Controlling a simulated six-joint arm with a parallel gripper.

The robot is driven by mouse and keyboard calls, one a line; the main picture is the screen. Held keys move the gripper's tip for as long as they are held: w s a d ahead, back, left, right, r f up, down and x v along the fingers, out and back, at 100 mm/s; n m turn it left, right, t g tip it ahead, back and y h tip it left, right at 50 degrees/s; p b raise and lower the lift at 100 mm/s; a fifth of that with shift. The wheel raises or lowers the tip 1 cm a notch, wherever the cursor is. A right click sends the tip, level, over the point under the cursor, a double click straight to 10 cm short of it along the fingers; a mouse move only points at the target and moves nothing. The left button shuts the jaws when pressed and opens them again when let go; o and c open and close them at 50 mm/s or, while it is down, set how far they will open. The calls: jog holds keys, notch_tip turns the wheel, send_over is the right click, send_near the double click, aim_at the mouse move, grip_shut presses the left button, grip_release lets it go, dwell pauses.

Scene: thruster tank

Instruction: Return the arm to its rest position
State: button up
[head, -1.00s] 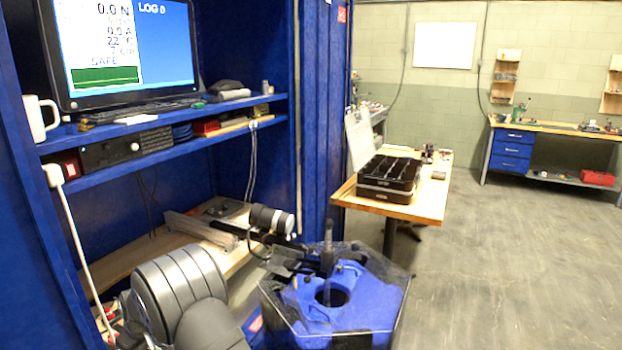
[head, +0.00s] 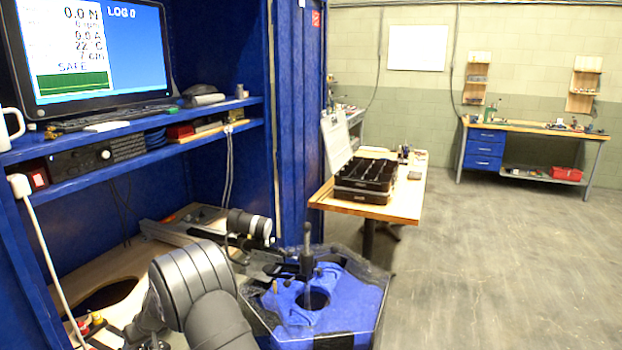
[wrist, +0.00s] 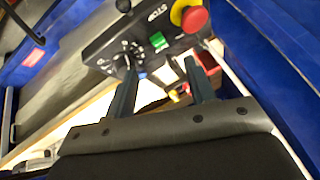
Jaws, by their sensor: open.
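My gripper (wrist: 161,65) shows in the wrist view with its two fingers apart and nothing between them. Beyond the fingertips is a dark control panel (wrist: 150,45) with a red stop knob, a green button and a dial; I cannot tell the exact gap. In the head view my grey arm (head: 195,285) rises at the bottom, bent; I cannot make out the fingers there. To its right is a clear-walled tank (head: 375,275) with a blue body (head: 330,290) and a dark round opening.
A monitor (head: 130,50) reads SAFE above a shelf (head: 190,140) in the blue cabinet. A round hole (head: 110,292) is in the wooden surface left of my arm. A white cable hangs at left. A table (head: 410,195) holds a black tray (head: 365,180). Open floor lies right.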

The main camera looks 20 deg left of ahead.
jog(key=shift+s+d+r+m+g+y, duration=0.5)
jog(key=shift+s+d+r+m+y, duration=0.4)
jog(key=shift+s+r, duration=0.25)
jog(key=shift+s, duration=0.1)
dwell(4.2)
jog(key=shift+w+a+f+n+t+h, duration=0.3)
jog(key=shift+w+a+f+n+h, duration=0.35)
jog(key=shift+w+f+n+h, duration=0.15)
jog(key=shift+w+a+f+n+t, duration=0.25)
jog(key=shift+w+a+f, duration=0.1)
jog(key=shift+w, duration=0.15)
jog(key=shift+w+a+f+n+t, duration=0.15)
jog(key=shift+w+a+f+t, duration=0.15)
jog(key=shift+w, duration=0.15)
jog(key=shift+a+h, duration=0.1)
jog(key=shift+h, duration=0.3)
jog(key=shift+n+h, duration=0.5)
jog(key=shift+n, duration=0.2)
jog(key=shift+s+d+r, duration=0.15)
jog(key=shift+s+r, duration=0.2)
jog(key=shift+s, duration=0.3)
jog(key=shift+s+d+r, duration=0.1)
jog(key=shift+s+r, duration=0.25)
jog(key=shift+s, duration=0.3)
jog(key=shift+s+d+r, duration=0.15)
jog(key=shift+s+r, duration=0.2)
jog(key=shift+s, duration=0.3)
jog(key=shift+w, duration=0.1)
